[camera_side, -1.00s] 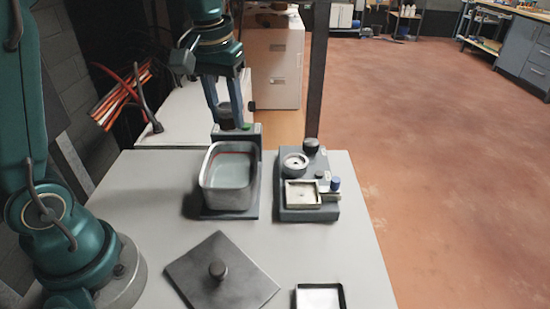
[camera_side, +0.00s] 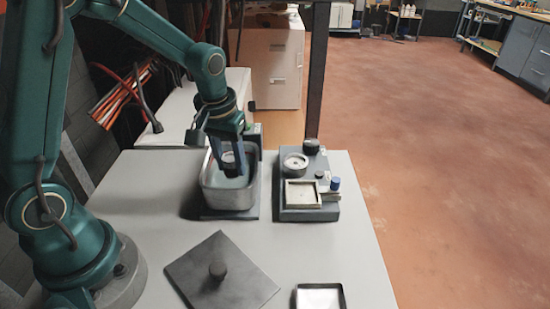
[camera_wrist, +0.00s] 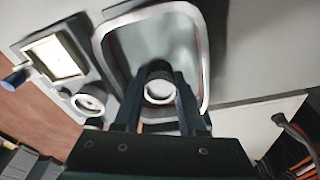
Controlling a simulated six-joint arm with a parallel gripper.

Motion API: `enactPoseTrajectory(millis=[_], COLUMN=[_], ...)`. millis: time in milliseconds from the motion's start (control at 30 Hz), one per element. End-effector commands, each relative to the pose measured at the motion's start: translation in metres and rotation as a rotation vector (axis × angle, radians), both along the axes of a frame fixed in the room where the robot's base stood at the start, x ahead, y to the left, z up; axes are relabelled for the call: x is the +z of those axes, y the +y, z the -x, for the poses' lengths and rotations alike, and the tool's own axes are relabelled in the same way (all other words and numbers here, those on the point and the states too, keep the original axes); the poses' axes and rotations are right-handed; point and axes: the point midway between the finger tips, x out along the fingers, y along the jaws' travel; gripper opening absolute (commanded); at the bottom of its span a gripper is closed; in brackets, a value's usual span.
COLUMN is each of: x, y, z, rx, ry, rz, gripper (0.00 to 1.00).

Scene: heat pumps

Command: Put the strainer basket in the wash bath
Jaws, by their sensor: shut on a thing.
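The wash bath (camera_side: 228,197) is a grey metal tub holding pale liquid, standing on a dark base; its rim (camera_wrist: 205,60) also shows in the wrist view. My gripper (camera_side: 230,163) points down inside the bath's outline, toward the back half. It is shut on the strainer basket, a small dark round piece with a pale ring, seen between the fingers in the wrist view (camera_wrist: 158,88). In the side view the fingers partly hide the basket. I cannot tell whether it touches the bath floor.
Right of the bath stands a dark unit (camera_side: 308,213) with a round ring fitting (camera_side: 295,163), a square tray (camera_side: 302,193) and knobs. A dark lid plate with a knob (camera_side: 218,271) lies in front. A small tray (camera_side: 320,298) is at the front edge.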

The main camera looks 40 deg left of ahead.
Motion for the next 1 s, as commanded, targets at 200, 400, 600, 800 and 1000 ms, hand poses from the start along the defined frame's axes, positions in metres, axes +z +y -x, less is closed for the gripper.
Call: enactPoseTrajectory(millis=[200,400,600,800,1000], x=[-0.0072,-0.0073,-0.0085,-0.0094,-0.0093], y=[0.0000,0.0000,0.0000,0.0000,0.0000], z=[0.0002,0.0002,0.0002,0.0002,0.0001], rx=[0.000,0.000,0.000,0.000,0.000], ry=[0.001,0.000,0.001,0.001,0.000], rz=[0.000,0.000,0.000,0.000,0.000], gripper=[0.00,0.00,0.00,0.75,0.75])
